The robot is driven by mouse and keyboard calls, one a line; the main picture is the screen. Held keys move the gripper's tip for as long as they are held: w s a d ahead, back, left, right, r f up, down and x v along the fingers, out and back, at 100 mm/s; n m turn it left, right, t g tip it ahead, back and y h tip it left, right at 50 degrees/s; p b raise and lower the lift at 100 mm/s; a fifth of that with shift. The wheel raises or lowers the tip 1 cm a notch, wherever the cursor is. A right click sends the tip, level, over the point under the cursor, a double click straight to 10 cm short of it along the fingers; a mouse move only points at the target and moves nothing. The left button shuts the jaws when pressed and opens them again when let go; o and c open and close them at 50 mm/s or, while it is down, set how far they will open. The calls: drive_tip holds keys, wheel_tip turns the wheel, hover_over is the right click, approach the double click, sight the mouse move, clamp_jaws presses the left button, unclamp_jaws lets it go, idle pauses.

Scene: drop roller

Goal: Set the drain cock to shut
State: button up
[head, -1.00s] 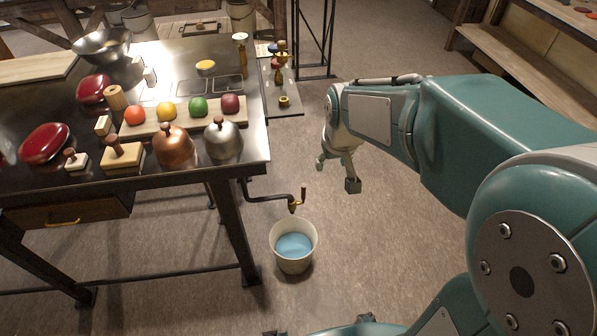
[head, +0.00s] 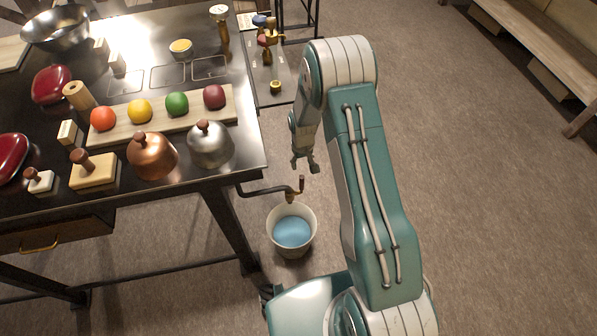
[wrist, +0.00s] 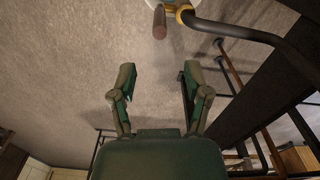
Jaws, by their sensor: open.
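The drain cock (head: 290,196) is a brass fitting with a dark reddish handle, at the end of a dark bent pipe (head: 262,191) from the table's side. Its handle (head: 301,184) stands up in the head view. In the wrist view the brass cock (wrist: 183,13) and handle (wrist: 159,22) show at the top edge. My gripper (head: 305,164) is open and empty, just above the handle in the head picture and apart from it. In the wrist view the spread fingers (wrist: 160,75) have only floor between them. I cannot make out a water stream.
A white bucket (head: 274,232) with blue water (head: 292,231) stands on the floor under the cock. The steel table (head: 247,160) with bells, coloured balls and blocks is to the left. A small side shelf (head: 270,95) holds brass fittings.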

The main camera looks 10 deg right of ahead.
sight(302, 181)
drive_tip(key=shift+w+f, duration=0.15)
drive_tip(key=shift+f, duration=0.65)
wheel_tip(302, 181, down, 10)
drive_tip(key=shift+f, duration=0.15)
clamp_jaws()
